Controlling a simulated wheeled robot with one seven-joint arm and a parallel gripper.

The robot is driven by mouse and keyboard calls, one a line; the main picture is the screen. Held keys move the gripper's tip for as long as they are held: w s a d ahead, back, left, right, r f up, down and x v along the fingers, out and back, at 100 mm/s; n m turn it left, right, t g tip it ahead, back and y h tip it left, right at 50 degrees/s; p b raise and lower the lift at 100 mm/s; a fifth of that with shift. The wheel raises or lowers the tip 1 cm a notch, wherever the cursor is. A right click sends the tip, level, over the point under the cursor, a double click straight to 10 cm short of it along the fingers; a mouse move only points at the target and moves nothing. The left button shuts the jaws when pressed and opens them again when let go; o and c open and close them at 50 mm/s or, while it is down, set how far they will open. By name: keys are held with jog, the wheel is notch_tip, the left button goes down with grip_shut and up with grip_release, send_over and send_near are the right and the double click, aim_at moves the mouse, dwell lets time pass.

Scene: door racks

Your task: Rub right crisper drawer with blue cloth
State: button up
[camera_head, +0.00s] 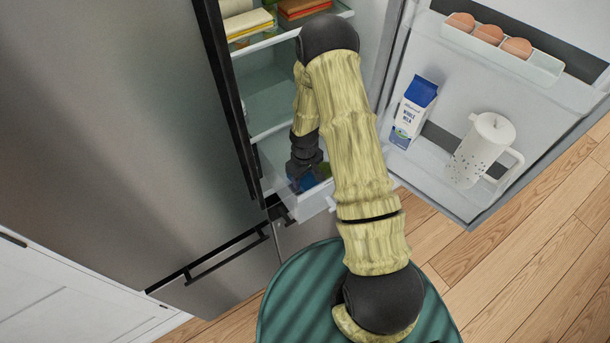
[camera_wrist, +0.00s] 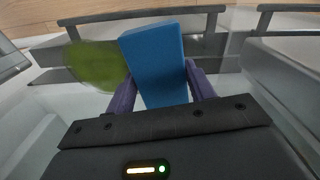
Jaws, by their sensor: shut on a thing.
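My gripper (camera_head: 304,168) reaches down into the open fridge, at a pulled-out translucent drawer (camera_head: 316,203) low in the compartment. In the wrist view, the purple fingers of my gripper (camera_wrist: 163,88) are shut on the blue cloth (camera_wrist: 155,48), which looks like a thick flat block. A bit of the blue cloth also shows below the gripper in the head view (camera_head: 308,184). The cloth is over or inside the drawer; I cannot tell whether it touches a drawer surface. My arm hides part of the drawer, and which crisper this is stays unclear.
A rounded green item (camera_wrist: 97,65) lies beside the cloth. The open fridge door (camera_head: 440,187) at right holds eggs (camera_head: 488,33), a milk carton (camera_head: 414,112) and a white pitcher (camera_head: 482,148). Packaged food (camera_head: 247,24) sits on the upper shelf. Grey bars (camera_wrist: 290,8) cross the wrist view's top.

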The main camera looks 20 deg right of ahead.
jog(key=shift+w+d, duration=0.3)
jog(key=shift+d, duration=0.55)
jog(key=shift+w+d, duration=0.25)
jog(key=shift+d, duration=0.6)
jog(key=shift+d, duration=0.1)
jog(key=shift+w+d+f, duration=0.1)
jog(key=shift+w+d, duration=0.15)
jog(key=shift+d, duration=0.6)
jog(key=shift+w+d, duration=0.25)
jog(key=shift+d, duration=0.6)
jog(key=shift+w+d+f, duration=0.1)
jog(key=shift+w+d, duration=0.2)
jog(key=shift+d, duration=0.6)
jog(key=shift+w+d, duration=0.3)
jog(key=shift+d, duration=0.55)
jog(key=shift+w+d+f, duration=0.1)
jog(key=shift+w+d, duration=0.2)
jog(key=shift+d, duration=0.55)
jog(key=shift+w+d+f, duration=0.1)
jog(key=shift+w+d, duration=0.15)
jog(key=shift+d, duration=0.6)
